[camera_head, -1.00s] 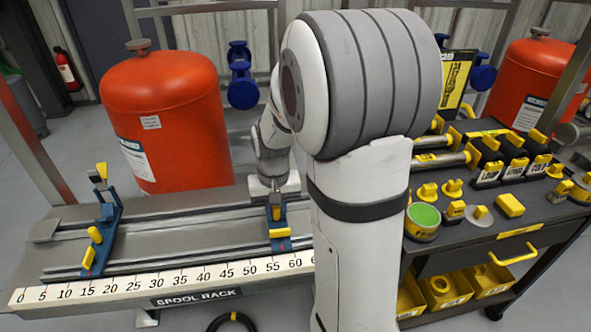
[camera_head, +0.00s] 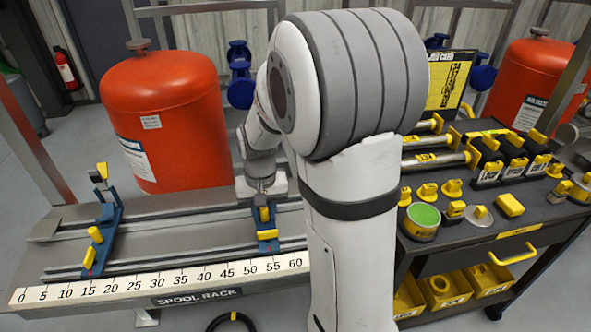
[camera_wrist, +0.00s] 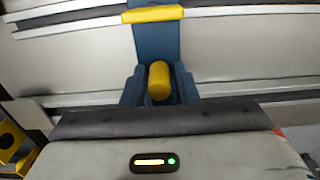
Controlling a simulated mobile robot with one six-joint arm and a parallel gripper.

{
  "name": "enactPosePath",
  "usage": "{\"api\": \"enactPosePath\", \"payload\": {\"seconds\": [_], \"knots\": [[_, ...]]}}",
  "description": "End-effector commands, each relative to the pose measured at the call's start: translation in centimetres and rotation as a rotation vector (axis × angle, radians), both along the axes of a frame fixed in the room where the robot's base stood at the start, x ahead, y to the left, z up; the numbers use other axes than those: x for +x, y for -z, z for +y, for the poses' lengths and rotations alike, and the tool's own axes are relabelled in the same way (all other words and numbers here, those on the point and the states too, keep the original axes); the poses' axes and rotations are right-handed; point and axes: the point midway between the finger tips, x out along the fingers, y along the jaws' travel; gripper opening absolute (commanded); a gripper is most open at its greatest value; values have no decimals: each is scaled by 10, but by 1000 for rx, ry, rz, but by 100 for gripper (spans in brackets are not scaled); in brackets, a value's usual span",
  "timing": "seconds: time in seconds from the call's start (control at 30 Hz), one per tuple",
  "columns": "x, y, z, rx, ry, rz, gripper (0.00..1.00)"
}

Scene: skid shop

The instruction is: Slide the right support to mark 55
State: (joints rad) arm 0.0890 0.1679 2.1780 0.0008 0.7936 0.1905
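The right support (camera_head: 267,233) is a blue bracket with yellow parts, standing across the rails of the spool rack (camera_head: 180,205). Its foot is close to mark 55 on the white scale (camera_head: 160,283); exact alignment is hard to tell. My gripper (camera_head: 262,196) is down at the upper, far end of this support. In the wrist view the blue support (camera_wrist: 155,42) shows a yellow crossbar and a yellow rounded knob (camera_wrist: 158,82) between blue side pieces, just beyond my gripper's body. The fingertips cannot be made out clearly. The left support (camera_head: 103,232) stands near mark 15.
An orange-red tank (camera_head: 163,115) stands behind the rack. A dark cart (camera_head: 480,235) with tools, knobs and yellow bins is at the right. My arm hides the rack's right end. The rails between the two supports are clear.

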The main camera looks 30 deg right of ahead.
Motion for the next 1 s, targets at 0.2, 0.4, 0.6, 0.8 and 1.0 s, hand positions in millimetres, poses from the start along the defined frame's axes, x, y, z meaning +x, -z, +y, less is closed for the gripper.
{"api": "enactPosePath", "payload": {"seconds": [0.2, 0.4, 0.6, 0.8, 1.0], "knots": [[0, 0, 0, -1, 0, 1, 40], [-1, -1, 0, 0, 0, 2, 40], [0, -13, 0, -1, 0, 1, 40], [0, -30, 0, -1, 0, 1, 40], [-1, -46, 0, -1, -1, 1, 40]]}}
